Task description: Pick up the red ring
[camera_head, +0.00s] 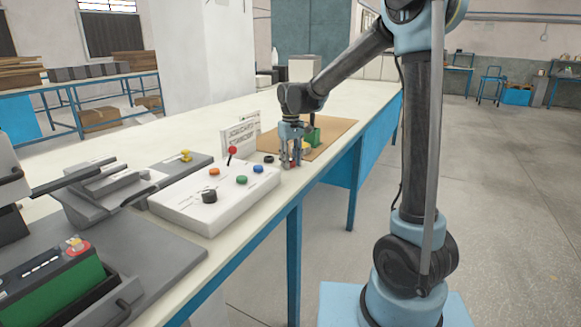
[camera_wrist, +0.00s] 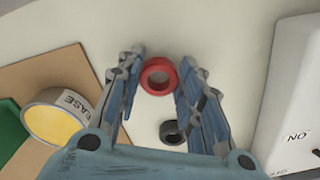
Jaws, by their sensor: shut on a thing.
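The red ring (camera_wrist: 159,62) lies between the fingertips of my gripper (camera_wrist: 162,70) in the wrist view, with a finger on each side of it. My gripper is shut on the ring, close above the pale table top. In the head view my gripper (camera_head: 291,164) points down at the table, and only a bit of red shows between its fingers. A black ring (camera_wrist: 172,132) lies apart from the red one, nearer the gripper's palm in the wrist view. It also shows left of my gripper in the head view (camera_head: 268,159).
A tape roll (camera_wrist: 72,108) and a green object (camera_wrist: 10,130) are on a brown board (camera_wrist: 60,70), left of the fingers in the wrist view. A white button box (camera_head: 190,205) stands left of my gripper in the head view. A white sign (camera_head: 241,135) stands behind.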

